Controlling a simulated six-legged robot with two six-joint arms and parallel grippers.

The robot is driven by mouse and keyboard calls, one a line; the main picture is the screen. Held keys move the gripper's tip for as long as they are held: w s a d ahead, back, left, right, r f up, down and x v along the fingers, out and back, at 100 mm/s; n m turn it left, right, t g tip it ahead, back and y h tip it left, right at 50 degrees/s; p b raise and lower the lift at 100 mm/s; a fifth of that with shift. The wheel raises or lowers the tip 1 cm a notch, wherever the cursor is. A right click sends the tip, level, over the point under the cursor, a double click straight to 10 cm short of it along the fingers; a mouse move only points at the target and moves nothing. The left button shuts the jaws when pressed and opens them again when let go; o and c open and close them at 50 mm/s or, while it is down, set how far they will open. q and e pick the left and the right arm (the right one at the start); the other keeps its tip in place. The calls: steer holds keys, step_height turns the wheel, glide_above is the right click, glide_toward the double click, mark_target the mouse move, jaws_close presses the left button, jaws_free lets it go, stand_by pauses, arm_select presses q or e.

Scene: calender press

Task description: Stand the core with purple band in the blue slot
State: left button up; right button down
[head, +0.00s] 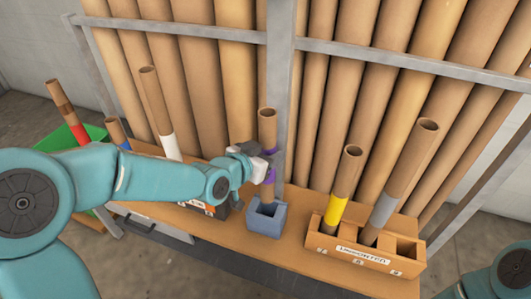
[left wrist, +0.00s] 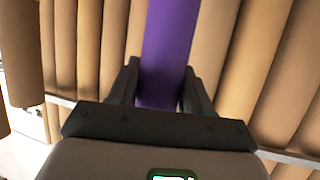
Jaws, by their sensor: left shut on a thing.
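The core with the purple band (head: 267,127) is a brown cardboard tube with an open top, standing about upright. My left gripper (head: 265,165) is shut on it at the purple band. The left wrist view shows the purple band (left wrist: 167,45) between the two dark fingers (left wrist: 160,88). The blue slot (head: 265,222) is a small blue-grey block on the bench, directly below the core. The core's lower end is at the slot's opening; I cannot tell how deep it sits. My right gripper is out of view; only part of that arm shows at the lower right.
A wooden holder (head: 345,254) at the right bears a yellow-banded core (head: 347,172) and a grey-banded core (head: 408,165). A white-banded core (head: 157,105) leans at the left, near a green bin (head: 97,132). A grey rack post (head: 279,90) and tall tubes stand close behind.

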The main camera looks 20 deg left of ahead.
arm_select(q)
steer(key=shift+w+f, duration=0.1)
steer(key=shift+w, duration=0.15)
steer(key=b, duration=0.7)
glide_above(263, 194)
steer(key=w, duration=0.2)
step_height(263, 194, down, 8)
steer(key=shift+d+f+b, duration=0.25)
steer(key=shift+f+b, duration=0.65)
steer(key=shift+f+b, duration=2.35)
steer(key=shift+b, duration=0.1)
steer(key=o, duration=1.2)
steer(key=shift+c, duration=0.2)
